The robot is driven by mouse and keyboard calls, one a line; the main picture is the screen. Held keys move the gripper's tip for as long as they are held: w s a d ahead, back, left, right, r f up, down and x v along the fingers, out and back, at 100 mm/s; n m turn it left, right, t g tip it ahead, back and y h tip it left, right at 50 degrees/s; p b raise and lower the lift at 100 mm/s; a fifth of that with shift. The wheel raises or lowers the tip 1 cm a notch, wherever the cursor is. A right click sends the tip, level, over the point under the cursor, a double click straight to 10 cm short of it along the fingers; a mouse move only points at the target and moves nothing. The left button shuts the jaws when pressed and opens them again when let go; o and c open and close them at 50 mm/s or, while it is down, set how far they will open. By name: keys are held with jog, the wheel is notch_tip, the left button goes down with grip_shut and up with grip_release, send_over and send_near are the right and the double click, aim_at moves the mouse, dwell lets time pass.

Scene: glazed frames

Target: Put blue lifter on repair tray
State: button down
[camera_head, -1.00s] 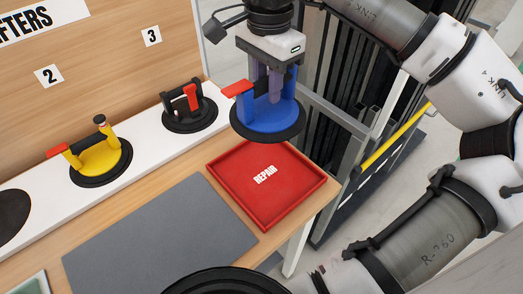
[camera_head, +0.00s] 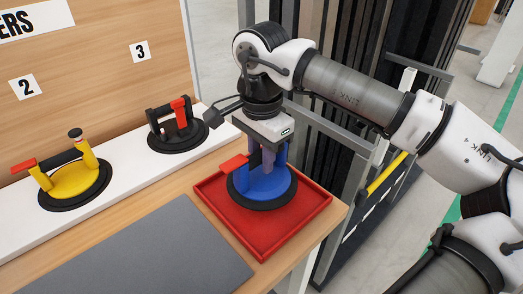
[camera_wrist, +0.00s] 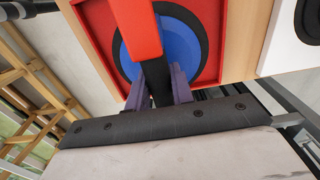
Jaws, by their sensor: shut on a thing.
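The blue lifter (camera_head: 268,184) has a blue body, a black round pad and a red lever. In the head view it is upright within the outline of the red repair tray (camera_head: 222,222). I cannot tell whether its pad touches the tray floor. My gripper (camera_head: 268,160) is above it, shut on its handle. In the wrist view, my gripper's fingers (camera_wrist: 158,92) close on the dark handle of the blue lifter (camera_wrist: 178,48), with the red tray (camera_wrist: 97,22) behind it. The tray's label is hidden.
A yellow lifter (camera_head: 75,182) and a black lifter with a red lever (camera_head: 177,128) stand on the white shelf (camera_head: 120,188) at the left. A grey mat (camera_head: 175,255) lies left of the tray. Dark racks (camera_head: 400,55) stand behind my arm.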

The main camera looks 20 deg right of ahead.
aim_at(261, 176)
jog(key=shift+f+b, duration=1.25)
jog(key=shift+f, duration=0.75)
jog(key=shift+f, duration=0.2)
jog(key=c, duration=1.2)
grip_release()
notch_tip(261, 176, up, 12)
jog(key=shift+r, duration=0.15)
